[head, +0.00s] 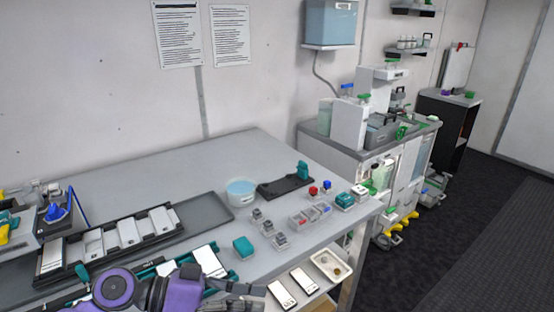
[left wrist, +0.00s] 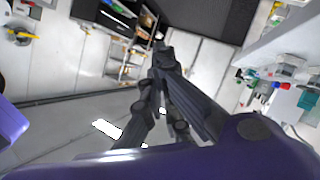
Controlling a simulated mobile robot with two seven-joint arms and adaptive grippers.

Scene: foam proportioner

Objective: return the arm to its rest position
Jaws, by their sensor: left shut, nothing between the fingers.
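My left arm (head: 165,292) shows in purple and dark grey along the bottom of the head view, in front of the table's near edge. My left gripper (head: 255,292) points to the right there, close to the shelf below the tabletop. In the left wrist view my left gripper (left wrist: 163,52) has its dark fingers together and nothing between them. No object touches its fingertips in that view. My right gripper is in neither view.
The grey table (head: 150,165) holds a black tray with white plates (head: 126,232), a teal block (head: 243,247), a blue-lidded tub (head: 241,192) and a black stand (head: 286,187). Dark floor (head: 440,255) is clear at right.

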